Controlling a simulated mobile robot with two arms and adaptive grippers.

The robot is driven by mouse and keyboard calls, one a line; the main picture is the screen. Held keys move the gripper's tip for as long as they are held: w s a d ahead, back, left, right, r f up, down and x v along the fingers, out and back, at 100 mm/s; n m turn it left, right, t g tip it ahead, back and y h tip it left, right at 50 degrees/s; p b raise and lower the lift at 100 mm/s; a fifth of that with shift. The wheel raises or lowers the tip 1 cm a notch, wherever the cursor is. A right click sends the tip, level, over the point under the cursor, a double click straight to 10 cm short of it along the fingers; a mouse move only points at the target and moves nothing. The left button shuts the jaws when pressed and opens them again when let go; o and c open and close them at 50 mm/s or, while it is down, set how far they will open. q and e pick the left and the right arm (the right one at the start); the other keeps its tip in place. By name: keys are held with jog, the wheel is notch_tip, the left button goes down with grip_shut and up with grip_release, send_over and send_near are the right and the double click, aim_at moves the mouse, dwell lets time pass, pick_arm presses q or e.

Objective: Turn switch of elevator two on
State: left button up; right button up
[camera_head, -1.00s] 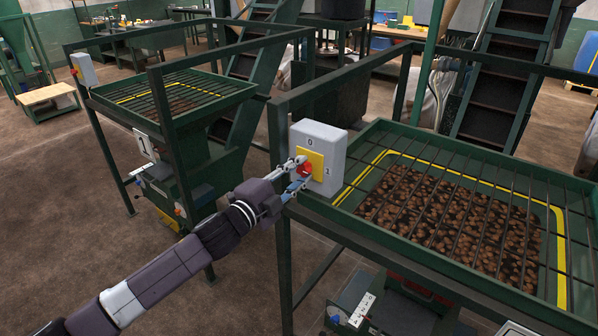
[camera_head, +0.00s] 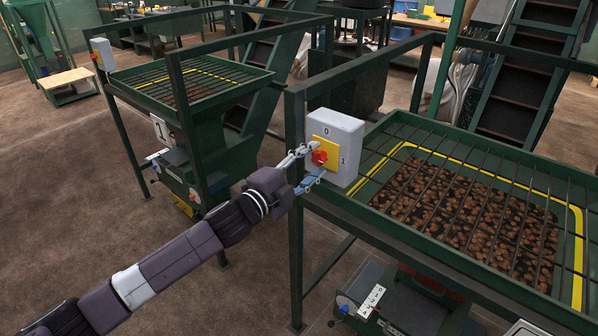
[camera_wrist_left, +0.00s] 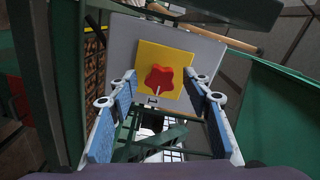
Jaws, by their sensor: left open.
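A grey switch box (camera_head: 342,130) is fixed to the frame of the right-hand hopper. Its yellow plate (camera_head: 327,145) carries a red knob (camera_head: 319,157), with a 0 above and a 1 to the right. My left gripper (camera_head: 317,163) is open at the box, one finger above the knob and one below it in the head view. In the left wrist view the star-shaped red knob (camera_wrist_left: 158,79) sits between the fingertips, with gaps visible on both sides. A white line marks the knob. My right gripper is out of view.
A similar box (camera_head: 102,54) hangs on the left-hand hopper, which bears a sign reading 1 (camera_head: 160,128). The right-hand hopper's grate (camera_head: 470,215) lies over brown material. Green frame posts (camera_head: 296,240) stand close to my left arm.

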pick_arm(q)
jog(key=v, duration=1.1)
jog(key=shift+s+a+f, duration=0.1)
